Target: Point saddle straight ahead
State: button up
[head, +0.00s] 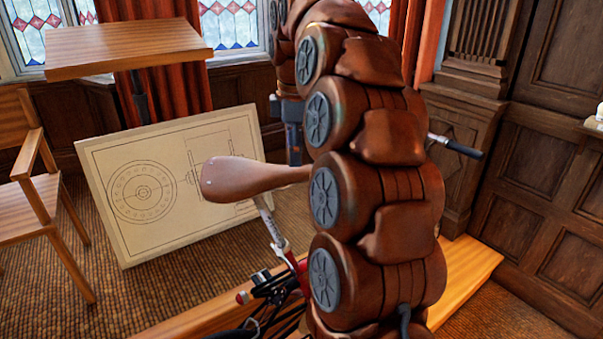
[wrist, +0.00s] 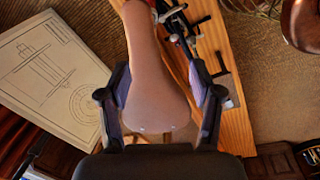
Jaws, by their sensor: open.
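The brown leather saddle (head: 245,178) sits on a silver post above the red bicycle frame (head: 300,272). In the head view its rounded end points left and its other end runs behind my arm. In the wrist view the saddle (wrist: 157,60) lies between the fingers of my gripper (wrist: 160,88), its wide end close to the palm and its narrow part toward the top. My gripper is open around it; I cannot tell whether either finger touches. In the head view one dark finger shows beside my arm. A black handlebar grip (head: 455,145) shows right of my arm.
A wooden plank bench (head: 465,272) runs under the bicycle. A drawing board (head: 110,215) leans behind the saddle, below a wooden stand top (head: 130,48). A wooden chair (head: 38,190) stands at left. Panelled walls close the back and right.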

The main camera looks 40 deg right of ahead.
aim_at(302, 168)
jog(key=d, duration=0.1)
jog(key=w+d, duration=0.1)
jog(key=d, duration=0.1)
jog(key=shift+r+n, duration=0.2)
jog(key=shift+n, duration=0.1)
jog(key=shift+w+d+f+p, duration=0.1)
jog(key=shift+f+p, duration=0.2)
jog(key=shift+f, duration=0.95)
jog(key=shift+w+d+f+p, duration=0.15)
jog(key=shift+f+p, duration=0.15)
jog(key=shift+f, duration=1)
jog(key=shift+w+d+f+p, duration=0.1)
jog(key=shift+f+p, duration=0.2)
jog(key=shift+f, duration=0.95)
jog(key=shift+c, duration=0.3)
grip_shut()
